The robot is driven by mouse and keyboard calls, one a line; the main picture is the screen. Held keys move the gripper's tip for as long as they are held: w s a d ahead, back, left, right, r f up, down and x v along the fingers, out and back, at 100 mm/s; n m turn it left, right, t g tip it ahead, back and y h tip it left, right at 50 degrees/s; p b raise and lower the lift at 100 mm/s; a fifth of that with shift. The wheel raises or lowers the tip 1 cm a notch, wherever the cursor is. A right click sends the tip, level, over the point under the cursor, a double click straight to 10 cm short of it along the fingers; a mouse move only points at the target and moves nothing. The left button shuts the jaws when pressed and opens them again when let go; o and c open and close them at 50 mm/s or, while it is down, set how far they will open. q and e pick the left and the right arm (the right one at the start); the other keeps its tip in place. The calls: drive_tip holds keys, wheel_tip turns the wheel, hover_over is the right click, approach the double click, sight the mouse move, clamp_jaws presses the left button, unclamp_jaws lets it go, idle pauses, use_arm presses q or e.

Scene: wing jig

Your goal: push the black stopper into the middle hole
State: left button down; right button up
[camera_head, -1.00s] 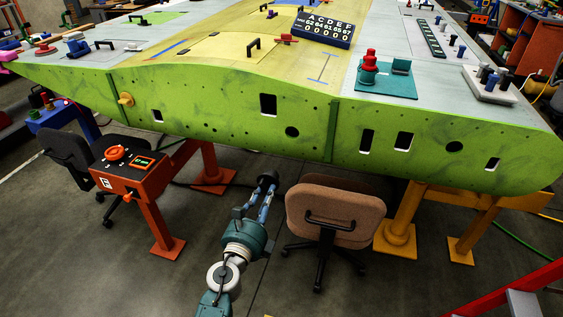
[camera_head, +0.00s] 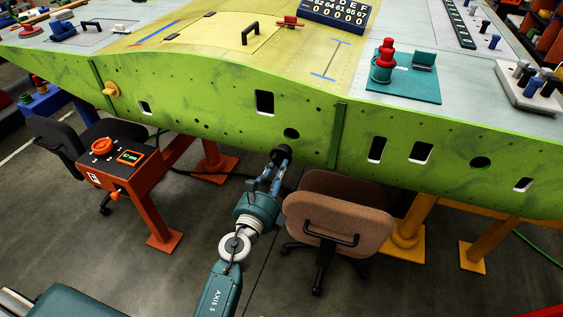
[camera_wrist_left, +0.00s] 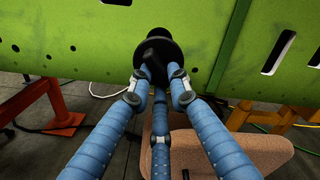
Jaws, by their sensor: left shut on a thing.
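A large green wing panel (camera_head: 215,105) spans the head view, its front face pierced by several holes. A round dark hole (camera_head: 291,133) lies near the middle of this face, left of a vertical green rib. My left gripper (camera_head: 275,170) is shut on the black stopper (camera_head: 281,154) just below that hole in the picture. I cannot tell the gap to the panel. In the left wrist view, the blue fingers grip the stopper (camera_wrist_left: 157,52), whose round flange stands before the green face; no round hole shows behind it. My right gripper is not in view.
A brown chair (camera_head: 338,215) stands right of my left arm, under the wing. An orange control box (camera_head: 120,165) and a dark chair (camera_head: 70,145) are at the left. Orange and yellow stands (camera_head: 408,222) hold the wing up. Floor between is open.

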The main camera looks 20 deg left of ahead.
sight(284, 156)
use_arm(q)
drive_tip(key=shift+w+r, duration=0.2)
drive_tip(key=shift+r, duration=0.1)
drive_tip(key=shift+w, duration=0.35)
drive_tip(key=w, duration=0.3)
drive_tip(key=shift+w+d+f, duration=0.1)
drive_tip(key=shift+f, duration=0.05)
drive_tip(key=shift+w+b, duration=0.3)
drive_tip(key=shift+w, duration=0.05)
drive_tip(key=shift+w, duration=0.1)
drive_tip(key=shift+n, duration=0.6)
